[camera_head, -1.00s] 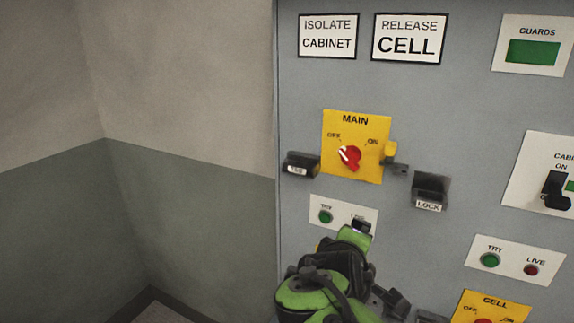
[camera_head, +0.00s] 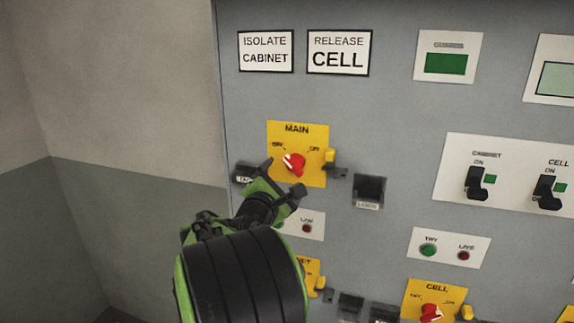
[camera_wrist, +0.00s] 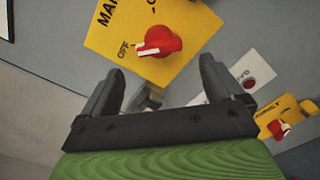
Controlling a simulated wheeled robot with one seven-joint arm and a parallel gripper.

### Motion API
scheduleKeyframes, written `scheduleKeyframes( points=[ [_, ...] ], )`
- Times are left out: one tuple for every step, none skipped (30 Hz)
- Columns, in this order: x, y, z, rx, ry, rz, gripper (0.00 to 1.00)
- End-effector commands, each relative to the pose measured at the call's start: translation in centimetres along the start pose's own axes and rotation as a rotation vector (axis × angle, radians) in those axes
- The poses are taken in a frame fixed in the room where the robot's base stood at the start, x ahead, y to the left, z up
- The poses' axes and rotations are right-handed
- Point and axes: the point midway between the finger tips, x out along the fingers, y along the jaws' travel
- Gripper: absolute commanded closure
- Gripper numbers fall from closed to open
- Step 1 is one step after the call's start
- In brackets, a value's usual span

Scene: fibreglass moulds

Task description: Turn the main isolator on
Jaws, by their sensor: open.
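The main isolator is a red rotary knob (camera_head: 294,163) with a white pointer mark, on a yellow plate (camera_head: 311,178) labelled MAIN. Its white mark points up-left toward OFF. My gripper (camera_head: 282,178) is open and empty, just below and left of the knob, with its fingers overlapping the plate's lower left in the head view. In the wrist view the knob (camera_wrist: 158,41) lies beyond the fingertips, with its white mark toward the OFF label. The open fingers (camera_wrist: 160,80) do not touch it there. A yellow tab (camera_head: 329,157) sits at the plate's right edge.
A black tag holder (camera_head: 243,173) is left of the plate and a black LOCK holder (camera_head: 368,191) is right of it. Below are a TRY/LIVE plate (camera_head: 316,224) and another yellow isolator plate (camera_head: 313,272). A CELL isolator (camera_head: 431,312) is lower right. CABINET and CELL switches are at right.

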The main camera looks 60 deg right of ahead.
Motion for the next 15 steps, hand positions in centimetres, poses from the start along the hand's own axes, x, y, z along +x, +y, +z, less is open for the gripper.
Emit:
scheduleKeyframes(
  points=[
    [1.3, 0.1, 0.4, -0.001, -0.004, -0.005, 0.06],
    [2.1, 0.1, 0.4, 0.0, -0.003, -0.004, 0.06],
    [3.0, 0.1, 0.3, 0.0, -0.002, -0.005, 0.06],
    [3.6, 0.1, 0.4, 0.0, -0.003, -0.005, 0.06],
    [4.2, 0.1, 0.3, 0.001, -0.002, -0.003, 0.06],
    [4.8, 0.1, 0.3, 0.001, -0.002, -0.002, 0.06],
    [5.3, 0.2, 0.2, 0.0, -0.001, -0.002, 0.06],
    [5.6, 0.1, 0.2, 0.0, 0.0, -0.002, 0.06],
    [6.0, 0.1, 0.2, 0.002, 0.0, -0.001, 0.06],
    [6.2, 0.1, 0.2, 0.002, 0.001, -0.001, 0.06],
    [6.3, 0.1, 0.1, 0.002, 0.001, -0.001, 0.06],
    [6.4, 0.1, 0.1, 0.002, 0.002, 0.0, 0.06],
    [6.5, 0.1, 0.1, 0.002, 0.002, 0.0, 0.06],
    [6.5, 0.1, 0.0, 0.002, 0.002, 0.0, 0.06],
    [6.5, 0.1, 0.0, 0.002, 0.002, 0.001, 0.06]
  ],
)
